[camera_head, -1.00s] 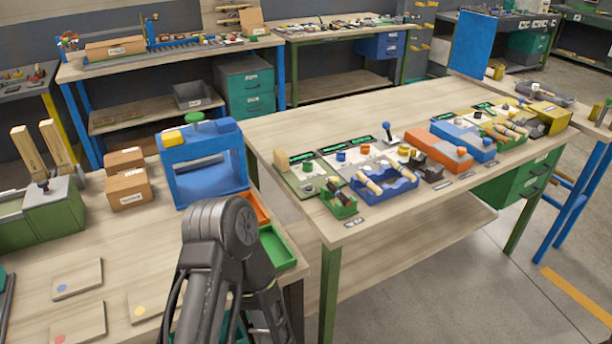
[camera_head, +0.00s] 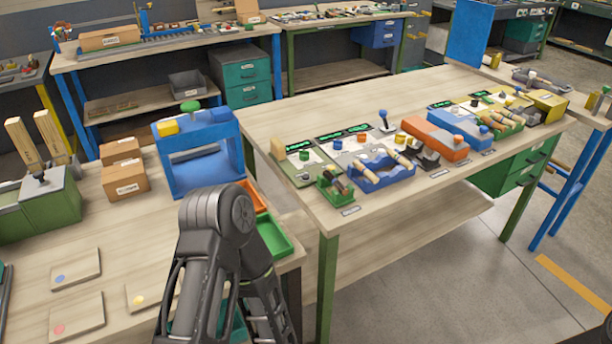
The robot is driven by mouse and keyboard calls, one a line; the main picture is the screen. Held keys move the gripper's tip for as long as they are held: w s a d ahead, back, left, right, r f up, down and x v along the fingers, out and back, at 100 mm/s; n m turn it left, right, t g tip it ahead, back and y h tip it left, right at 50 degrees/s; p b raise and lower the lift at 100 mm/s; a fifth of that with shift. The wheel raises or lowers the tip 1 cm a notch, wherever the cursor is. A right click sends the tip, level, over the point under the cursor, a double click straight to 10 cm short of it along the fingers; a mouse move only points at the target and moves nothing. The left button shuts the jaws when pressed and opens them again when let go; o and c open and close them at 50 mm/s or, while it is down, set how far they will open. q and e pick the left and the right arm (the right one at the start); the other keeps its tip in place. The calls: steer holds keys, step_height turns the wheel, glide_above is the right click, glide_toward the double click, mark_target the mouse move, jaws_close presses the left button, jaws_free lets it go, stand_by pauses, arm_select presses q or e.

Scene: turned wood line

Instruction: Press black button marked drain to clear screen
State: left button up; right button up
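On the long wooden bench (camera_head: 290,118) at the right stands a row of control panels. The left panel (camera_head: 287,167) has a lit green screen (camera_head: 299,146), a green knob (camera_head: 304,155) and a small dark round part (camera_head: 306,177) near its front. The panel beside it has another lit screen (camera_head: 328,137), a blue knob (camera_head: 338,143) and an orange knob (camera_head: 361,138). Lettering is too small to read, so I cannot tell which control is marked drain. Neither of my grippers is in view; one of my arms shows at lower centre, its end hidden.
A blue bin (camera_head: 382,179) and a small green bin (camera_head: 334,197) with wooden-handled parts sit along the bench's front. Orange (camera_head: 437,139) and blue boxes stand farther right. A blue frame (camera_head: 198,153) and cartons stand on the left table. Floor shows right of the bench.

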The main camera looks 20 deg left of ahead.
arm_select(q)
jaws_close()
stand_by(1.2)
